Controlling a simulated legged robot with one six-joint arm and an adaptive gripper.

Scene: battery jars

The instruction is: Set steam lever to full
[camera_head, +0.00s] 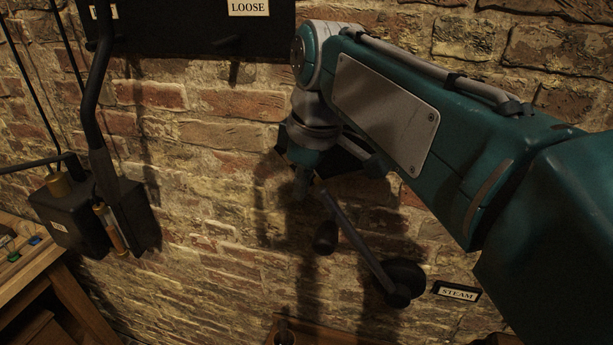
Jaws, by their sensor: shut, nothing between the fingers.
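The steam lever (362,248) is a dark rod on the brick wall, to the left of a small plate marked STEAM (457,292). It runs from a round black pivot (405,277) at lower right up and left to an end near my gripper. My gripper (304,184) hangs below my teal arm, small and dark against the wall. It is shut and empty, close to the lever's upper end; I cannot tell whether they touch. A dark rounded knob (325,237) shows left of the rod; how it joins the lever is unclear.
A black board marked LOOSE (248,7) is at the top. Dark boxes with pipes (95,215) are mounted at left, above a wooden bench (40,270). A wooden ledge (310,332) is at the bottom. My arm covers the right side.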

